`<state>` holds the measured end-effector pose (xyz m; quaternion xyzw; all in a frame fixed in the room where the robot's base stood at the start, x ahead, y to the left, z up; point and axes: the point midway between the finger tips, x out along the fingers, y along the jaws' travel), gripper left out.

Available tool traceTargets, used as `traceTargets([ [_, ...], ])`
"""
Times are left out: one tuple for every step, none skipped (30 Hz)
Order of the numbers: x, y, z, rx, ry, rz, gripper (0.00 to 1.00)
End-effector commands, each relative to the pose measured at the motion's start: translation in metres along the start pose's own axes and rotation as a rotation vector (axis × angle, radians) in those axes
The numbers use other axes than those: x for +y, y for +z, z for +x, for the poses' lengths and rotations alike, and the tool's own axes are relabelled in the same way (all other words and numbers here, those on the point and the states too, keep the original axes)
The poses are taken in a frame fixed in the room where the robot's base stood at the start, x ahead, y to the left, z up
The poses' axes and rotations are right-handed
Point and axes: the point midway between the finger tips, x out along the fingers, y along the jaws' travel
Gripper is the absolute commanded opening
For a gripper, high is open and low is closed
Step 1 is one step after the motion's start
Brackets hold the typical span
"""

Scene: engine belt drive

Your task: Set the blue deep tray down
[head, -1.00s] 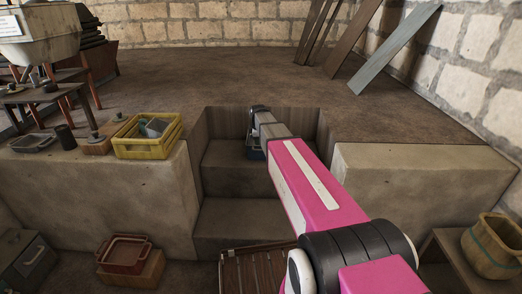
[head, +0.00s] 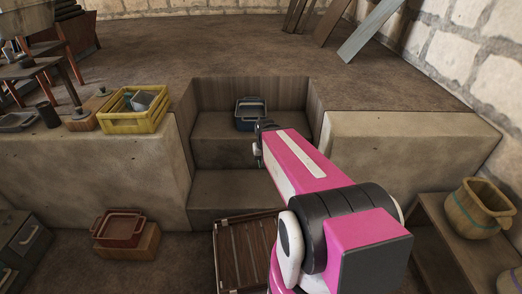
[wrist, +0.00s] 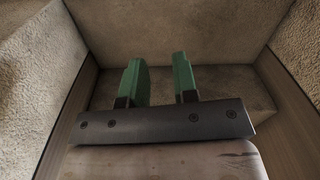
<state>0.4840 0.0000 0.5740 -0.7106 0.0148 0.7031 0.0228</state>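The blue deep tray (head: 250,114) sits upright on the upper step (head: 225,126) of the recess, toward its back. Nothing shows holding it. My arm reaches in from the lower right, and its dark end stands in front of the tray in the head view, seemingly apart from it. In the wrist view my gripper (wrist: 159,82) shows two green fingers with a clear gap and nothing between them. The tray does not show in the wrist view.
Recess walls stand close on both sides. A yellow crate (head: 133,120) stands on the left ledge. A red tray (head: 119,229) rests on a block at the lower left. The right ledge (head: 400,150) is bare.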

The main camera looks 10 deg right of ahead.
Motion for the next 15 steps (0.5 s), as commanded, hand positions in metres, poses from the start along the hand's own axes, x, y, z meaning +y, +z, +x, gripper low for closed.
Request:
traceTargets([
  [-0.001,-0.015,0.001,0.006,-0.011,0.049,0.27],
  [-0.001,-0.025,0.001,0.011,-0.020,0.089,0.27],
  [-0.002,-0.039,0.000,0.017,-0.035,0.152,0.27],
  [-0.002,-0.051,-0.001,0.021,-0.049,0.208,0.27],
  [-0.003,-0.063,-0.003,0.026,-0.063,0.268,0.27],
  [-0.003,-0.080,-0.005,0.030,-0.085,0.355,0.27],
  [-0.003,-0.093,-0.007,0.032,-0.102,0.421,0.27],
  [-0.004,-0.106,-0.009,0.034,-0.120,0.487,0.27],
  [-0.003,-0.123,-0.013,0.035,-0.143,0.575,0.27],
  [-0.003,-0.136,-0.015,0.034,-0.161,0.641,0.27],
  [-0.003,-0.148,-0.018,0.032,-0.179,0.706,0.27],
  [-0.003,-0.165,-0.022,0.028,-0.203,0.792,0.27],
  [-0.003,-0.178,-0.026,0.024,-0.222,0.857,0.27],
  [-0.002,-0.190,-0.029,0.019,-0.241,0.923,0.27],
  [-0.001,-0.207,-0.034,0.011,-0.266,1.008,0.27],
])
